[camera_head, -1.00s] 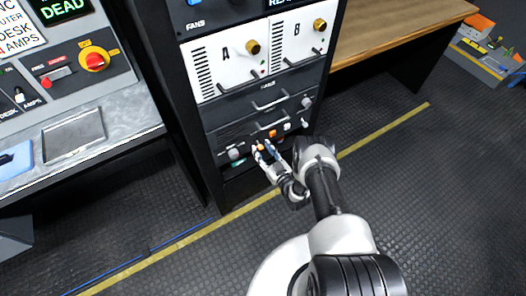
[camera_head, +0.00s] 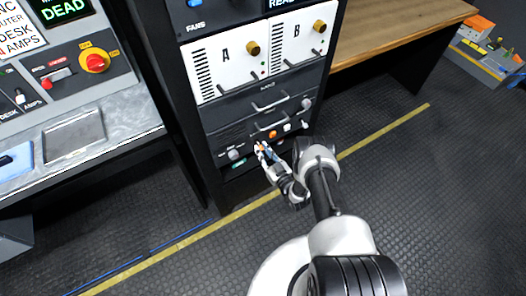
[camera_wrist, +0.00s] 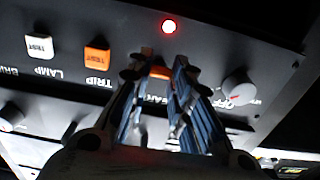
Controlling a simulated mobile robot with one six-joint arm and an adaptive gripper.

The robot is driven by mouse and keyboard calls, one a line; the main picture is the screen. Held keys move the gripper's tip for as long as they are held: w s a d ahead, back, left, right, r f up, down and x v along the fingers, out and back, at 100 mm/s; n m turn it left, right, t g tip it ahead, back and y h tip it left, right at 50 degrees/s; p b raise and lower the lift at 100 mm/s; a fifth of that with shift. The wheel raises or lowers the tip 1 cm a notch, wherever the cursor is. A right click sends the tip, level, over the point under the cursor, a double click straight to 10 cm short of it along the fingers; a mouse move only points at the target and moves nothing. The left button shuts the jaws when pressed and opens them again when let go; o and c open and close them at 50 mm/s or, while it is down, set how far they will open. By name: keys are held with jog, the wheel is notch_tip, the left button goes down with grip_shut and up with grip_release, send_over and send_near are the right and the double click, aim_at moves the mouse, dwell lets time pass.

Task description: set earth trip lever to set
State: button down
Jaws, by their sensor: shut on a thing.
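The earth trip lever (camera_wrist: 160,72) shows as an orange tip between my fingertips in the wrist view, on a dark panel low in the rack. Its lettering is partly hidden by my fingers. My gripper (camera_wrist: 158,76) is shut on the lever. In the head view my gripper (camera_head: 262,148) reaches the bottom panel of the rack from the front right. The lever's base and its exact position are hidden by the fingers.
In the wrist view a lit red lamp (camera_wrist: 169,26), an orange trip test button (camera_wrist: 97,54), a white lamp test button (camera_wrist: 39,46) and a grey knob (camera_wrist: 237,88) are close by. The rack (camera_head: 205,130) stands beside a desk (camera_head: 110,138). Open floor lies right.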

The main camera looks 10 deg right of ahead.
aim_at(258, 144)
jog(key=r+g+h+p, duration=0.1)
jog(key=g+p, duration=0.1)
jog(key=p, duration=0.1)
jog(key=r+g+p, duration=0.2)
jog(key=g+p, duration=0.1)
jog(key=p, duration=0.1)
jog(key=shift+w+h, duration=0.2)
jog(key=shift+h, duration=0.2)
jog(key=shift+w+a+r+g+h+p, duration=0.15)
jog(key=shift+g+p, duration=0.1)
jog(key=shift+g, duration=0.35)
jog(key=shift+s+d+r+g+h+p, duration=0.15)
jog(key=shift+g+p, duration=0.1)
jog(key=shift+g, duration=0.35)
jog(key=shift+w+a+f, duration=0.1)
jog(key=c, duration=1.4)
grip_release()
jog(key=shift+c, duration=0.2)
